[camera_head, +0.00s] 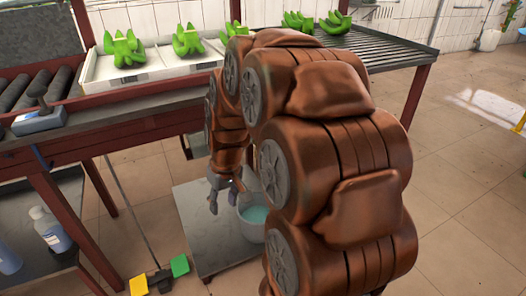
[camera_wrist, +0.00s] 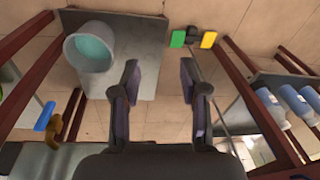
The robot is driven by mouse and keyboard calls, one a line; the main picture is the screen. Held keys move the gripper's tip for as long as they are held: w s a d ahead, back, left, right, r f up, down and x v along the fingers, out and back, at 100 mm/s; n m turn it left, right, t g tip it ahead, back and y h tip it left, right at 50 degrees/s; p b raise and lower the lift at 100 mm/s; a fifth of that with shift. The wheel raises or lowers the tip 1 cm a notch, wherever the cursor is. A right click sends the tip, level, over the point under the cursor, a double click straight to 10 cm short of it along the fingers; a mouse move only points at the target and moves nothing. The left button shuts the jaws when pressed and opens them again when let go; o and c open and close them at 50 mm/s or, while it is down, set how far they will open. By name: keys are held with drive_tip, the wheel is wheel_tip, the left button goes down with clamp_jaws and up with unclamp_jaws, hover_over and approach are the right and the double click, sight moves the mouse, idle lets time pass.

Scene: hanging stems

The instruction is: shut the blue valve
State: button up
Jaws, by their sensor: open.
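The blue valve shows in the wrist view as a flat blue handle (camera_wrist: 45,116) on a brass-coloured body (camera_wrist: 62,131), at the left, beside a dark red post. I cannot make it out in the head view, where my arm covers much of the middle. In the head view my gripper (camera_head: 222,192) hangs low, beside the bucket.
A grey bucket (camera_wrist: 95,57) with teal liquid stands on a low grey platform (camera_head: 190,204). Green and yellow blocks (camera_wrist: 193,39) lie on the floor. Bottles (camera_wrist: 292,103) stand on a shelf at right. Green banana bunches (camera_head: 124,48) sit in a white tray above.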

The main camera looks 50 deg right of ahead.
drive_tip(key=w+d+r+m+t+h+p, duration=0.1)
drive_tip(key=w+d+t+p, duration=0.15)
drive_tip(key=d, duration=0.95)
drive_tip(key=w+d+r+m+t+h+p, duration=0.1)
drive_tip(key=w+d, duration=0.3)
drive_tip(key=d, duration=0.8)
drive_tip(key=shift+g, duration=0.25)
drive_tip(key=b+x, duration=0.1)
drive_tip(key=x, duration=0.6)
drive_tip(key=shift+w+a+f+b, duration=0.1)
drive_tip(key=shift+w+f+b, duration=0.1)
drive_tip(key=shift+b, duration=0.1)
clamp_jaws()
